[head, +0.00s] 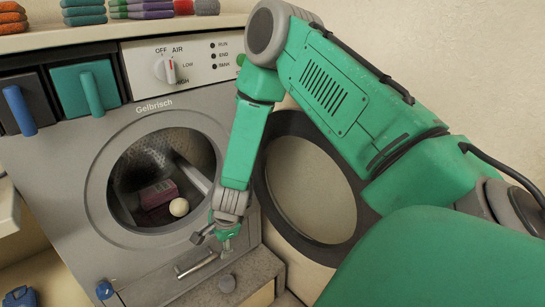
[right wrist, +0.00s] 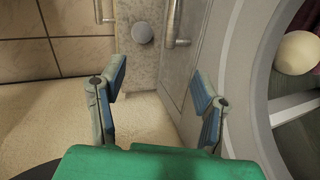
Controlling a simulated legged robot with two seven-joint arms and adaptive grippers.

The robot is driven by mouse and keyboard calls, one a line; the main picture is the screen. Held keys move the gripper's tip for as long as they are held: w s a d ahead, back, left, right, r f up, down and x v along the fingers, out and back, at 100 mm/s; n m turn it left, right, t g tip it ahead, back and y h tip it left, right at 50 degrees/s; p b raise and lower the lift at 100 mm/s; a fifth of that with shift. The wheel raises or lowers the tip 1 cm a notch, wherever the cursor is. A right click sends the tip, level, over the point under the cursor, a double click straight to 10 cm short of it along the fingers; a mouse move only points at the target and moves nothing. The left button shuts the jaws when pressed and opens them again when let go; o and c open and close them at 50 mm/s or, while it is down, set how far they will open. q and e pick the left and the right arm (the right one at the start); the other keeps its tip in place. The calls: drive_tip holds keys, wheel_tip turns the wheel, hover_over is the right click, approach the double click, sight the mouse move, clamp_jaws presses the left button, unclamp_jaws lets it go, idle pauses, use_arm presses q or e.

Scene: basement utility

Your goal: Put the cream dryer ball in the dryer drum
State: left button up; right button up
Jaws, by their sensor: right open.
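The cream dryer ball (head: 179,207) lies inside the dryer drum (head: 130,170), low near the right of the opening. It also shows at the top right edge of the right wrist view (right wrist: 299,53). The drum's round opening is uncovered, with its door (head: 310,190) swung open to the right. My right gripper (head: 222,240) is outside the drum, just below and right of the opening, pointing down. In the right wrist view its two fingers (right wrist: 158,88) are spread with nothing between them. My left gripper is not in view.
A dark red cloth-like item (head: 158,194) lies in the drum beside the ball. Folded cloths (head: 84,12) sit on the shelf above the dryer. Floor shows in the wrist view.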

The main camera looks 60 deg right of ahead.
drive_tip(key=s+a+f+n+g, duration=0.1)
drive_tip(key=s+a+f+n, duration=0.1)
drive_tip(key=s+n, duration=0.5)
drive_tip(key=s+a+f+n+g, duration=0.1)
drive_tip(key=s+a+f+n, duration=0.1)
drive_tip(key=s+a+n, duration=0.3)
drive_tip(key=s+a+f+n+g, duration=0.1)
drive_tip(key=s+a+f+n, duration=0.1)
drive_tip(key=s+n, duration=0.8)
drive_tip(key=s+a, duration=0.1)
drive_tip(key=s, duration=0.4)
drive_tip(key=shift+s+a+n, duration=0.15)
drive_tip(key=shift+a+n, duration=0.05)
drive_tip(key=shift+n, duration=0.1)
